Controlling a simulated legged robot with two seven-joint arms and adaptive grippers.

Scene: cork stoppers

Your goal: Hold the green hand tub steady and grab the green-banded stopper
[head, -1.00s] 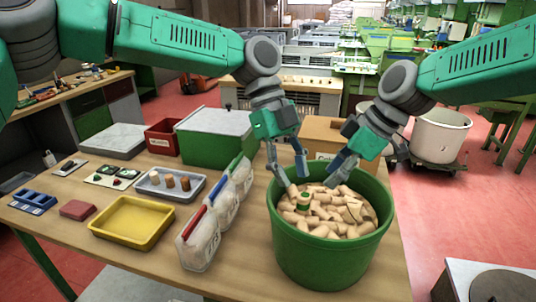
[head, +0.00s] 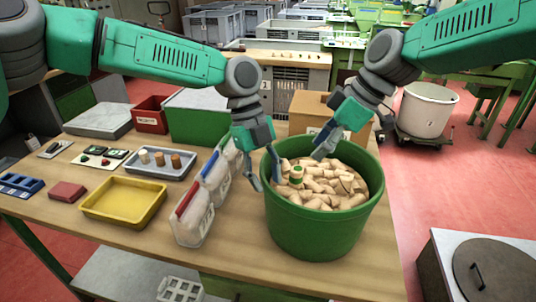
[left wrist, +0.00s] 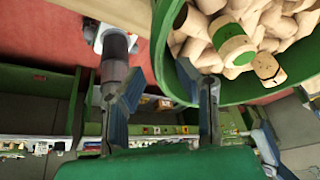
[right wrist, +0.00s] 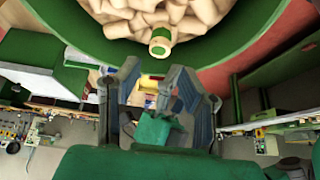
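The green tub (head: 320,232) stands at the right end of the table, full of loose cork stoppers (head: 335,185). The green-banded stopper (head: 296,173) lies on top near the tub's left side. It also shows in the left wrist view (left wrist: 233,44) and right wrist view (right wrist: 160,42). My left gripper (head: 265,173) is open at the tub's left rim, with the rim (left wrist: 163,50) running between its fingers; I cannot tell whether they touch it. My right gripper (head: 318,147) is open and empty above the corks, with the banded stopper beyond its fingertips.
Clear bins (head: 192,222) with coloured edges stand left of the tub. A yellow tray (head: 124,203), a grey tray with several stoppers (head: 160,160) and a red block (head: 67,192) lie further left. A cardboard box (head: 312,108) stands behind the tub. Bare tabletop lies in front.

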